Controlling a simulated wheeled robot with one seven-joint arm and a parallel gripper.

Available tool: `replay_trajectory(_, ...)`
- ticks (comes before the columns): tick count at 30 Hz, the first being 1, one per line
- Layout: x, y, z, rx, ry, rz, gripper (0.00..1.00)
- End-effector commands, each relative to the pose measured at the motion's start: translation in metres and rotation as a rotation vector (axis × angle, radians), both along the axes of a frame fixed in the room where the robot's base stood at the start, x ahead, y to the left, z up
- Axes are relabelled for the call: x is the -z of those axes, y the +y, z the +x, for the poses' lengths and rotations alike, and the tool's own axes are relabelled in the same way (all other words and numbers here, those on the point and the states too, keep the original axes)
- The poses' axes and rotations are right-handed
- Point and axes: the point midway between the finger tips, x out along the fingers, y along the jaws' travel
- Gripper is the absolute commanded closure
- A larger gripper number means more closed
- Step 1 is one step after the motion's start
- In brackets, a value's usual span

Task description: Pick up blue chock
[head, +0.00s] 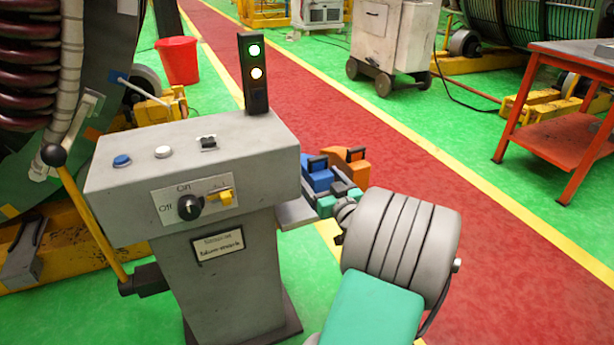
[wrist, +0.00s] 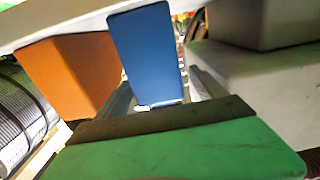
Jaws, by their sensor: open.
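The blue chock (head: 317,177) stands on the small side shelf (head: 296,213) at the right of the grey console, with a dark handle on top. It also shows in the wrist view (wrist: 148,55), upright near the top middle. My gripper (head: 341,207) is at the front right of the chocks, low beside the shelf, partly hidden by my grey wrist. It is open and not closed on the blue chock. A green piece (wrist: 180,152) with a dark edge fills the bottom of the wrist view; I cannot tell what it belongs to.
An orange chock (head: 352,167) stands right behind the blue one and shows left of it in the wrist view (wrist: 70,70). The console (head: 200,170) with knobs and a signal light (head: 255,72) stands close on the left. The red walkway (head: 400,160) beyond is clear.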

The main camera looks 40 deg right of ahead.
Motion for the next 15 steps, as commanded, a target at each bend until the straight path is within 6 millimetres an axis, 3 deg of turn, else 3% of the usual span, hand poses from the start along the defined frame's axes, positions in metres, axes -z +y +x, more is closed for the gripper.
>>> replay_trajectory(9, 0.002, -0.015, 0.05, -0.004, 0.0, -0.001, 0.2)
replay_trajectory(15, 0.001, -0.017, 0.054, -0.002, 0.0, 0.0, 0.2)
